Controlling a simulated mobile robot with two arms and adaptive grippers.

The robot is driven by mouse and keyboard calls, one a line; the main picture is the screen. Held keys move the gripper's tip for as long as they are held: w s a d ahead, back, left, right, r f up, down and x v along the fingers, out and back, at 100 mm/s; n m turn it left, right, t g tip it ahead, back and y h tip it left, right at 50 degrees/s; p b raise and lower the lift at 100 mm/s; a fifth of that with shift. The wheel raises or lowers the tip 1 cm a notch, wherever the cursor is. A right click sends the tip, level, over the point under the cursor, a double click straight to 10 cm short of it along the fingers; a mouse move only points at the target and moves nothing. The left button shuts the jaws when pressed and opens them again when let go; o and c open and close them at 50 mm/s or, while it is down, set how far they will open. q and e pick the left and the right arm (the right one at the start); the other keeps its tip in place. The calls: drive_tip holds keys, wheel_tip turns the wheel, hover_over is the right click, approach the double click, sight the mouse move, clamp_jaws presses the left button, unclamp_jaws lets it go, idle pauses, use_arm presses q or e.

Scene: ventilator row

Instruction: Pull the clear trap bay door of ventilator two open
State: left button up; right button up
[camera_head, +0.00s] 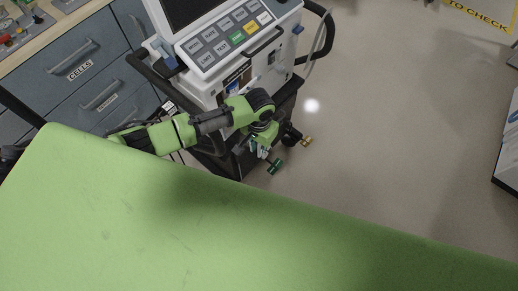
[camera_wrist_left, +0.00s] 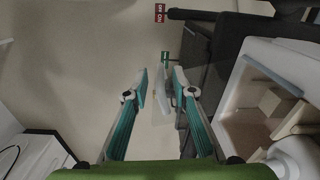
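The ventilator (camera_head: 228,48) stands at the top middle of the head view, with a keypad and a screen on top; its number cannot be read. My left gripper (camera_head: 263,150) is low beside its dark cart. In the left wrist view my left gripper (camera_wrist_left: 161,74) has its two teal fingers apart. A pale, see-through panel (camera_wrist_left: 161,100) shows between the fingers, seemingly the clear trap bay door; whether a finger touches it cannot be told. In the head view the door is hidden by my arm. My right gripper is out of view.
A green tag (camera_head: 275,167) and a yellow tag (camera_head: 306,141) are near the cart's foot. A red tag (camera_wrist_left: 160,12) shows in the wrist view. Blue-grey drawers (camera_head: 80,70) stand left of the ventilator. The floor (camera_head: 400,120) to the right is clear.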

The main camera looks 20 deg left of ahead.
use_arm(q)
drive_tip(key=shift+f, duration=0.65)
clamp_jaws()
drive_tip(key=s+p, duration=0.1)
drive_tip(key=p, duration=0.1)
drive_tip(key=s+a+m+p, duration=0.1)
drive_tip(key=s+p, duration=0.1)
drive_tip(key=shift+a, duration=0.2)
unclamp_jaws()
